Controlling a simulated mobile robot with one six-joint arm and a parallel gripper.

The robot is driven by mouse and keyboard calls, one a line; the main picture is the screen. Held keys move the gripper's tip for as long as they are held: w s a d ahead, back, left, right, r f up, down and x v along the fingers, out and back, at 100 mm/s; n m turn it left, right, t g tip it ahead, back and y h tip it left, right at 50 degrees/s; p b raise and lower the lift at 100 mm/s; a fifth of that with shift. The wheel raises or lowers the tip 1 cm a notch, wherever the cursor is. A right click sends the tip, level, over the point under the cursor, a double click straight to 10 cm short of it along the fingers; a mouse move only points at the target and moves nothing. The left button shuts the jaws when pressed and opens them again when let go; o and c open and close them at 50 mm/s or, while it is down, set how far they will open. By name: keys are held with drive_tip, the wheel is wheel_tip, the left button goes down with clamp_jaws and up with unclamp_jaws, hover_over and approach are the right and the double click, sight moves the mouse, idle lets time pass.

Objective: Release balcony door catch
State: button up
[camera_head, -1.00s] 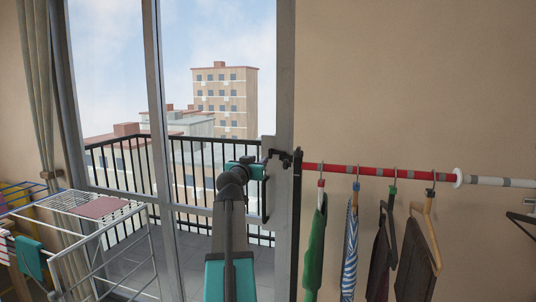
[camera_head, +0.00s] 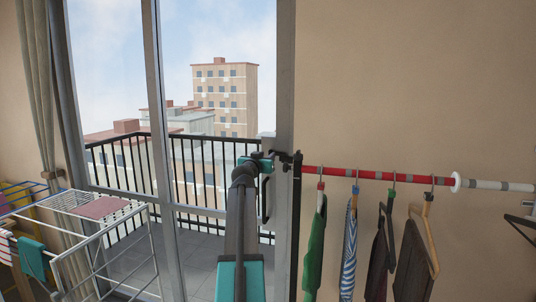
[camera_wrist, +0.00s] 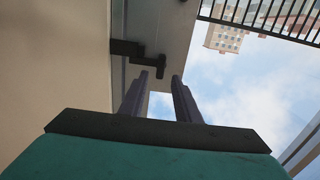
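The balcony door is tall glass in a grey frame (camera_head: 285,80). A dark catch (camera_head: 290,158) sits on its right-hand frame, and it also shows in the wrist view (camera_wrist: 150,62) as a stepped dark piece on a pale frame. A dark upright bar handle (camera_head: 266,200) is on the door just below and left of the catch. My gripper (camera_wrist: 160,75) is open, with two dark fingers apart and nothing between them. Its tips are just short of the catch in the wrist view; I cannot tell whether they touch. In the head view my arm partly hides the door.
Right of the door, a red and white rail (camera_head: 380,174) carries several hanging clothes, including a green garment (camera_head: 316,250). A white drying rack (camera_head: 110,240) stands at the left, beside a curtain (camera_head: 42,100). A railing (camera_head: 200,165) and buildings lie outside the glass.

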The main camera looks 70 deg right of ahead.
sight(277, 155)
drive_tip(key=shift+w+d+p, duration=0.1)
drive_tip(key=shift+d+p, duration=0.25)
drive_tip(key=shift+d, duration=1.3)
clamp_jaws()
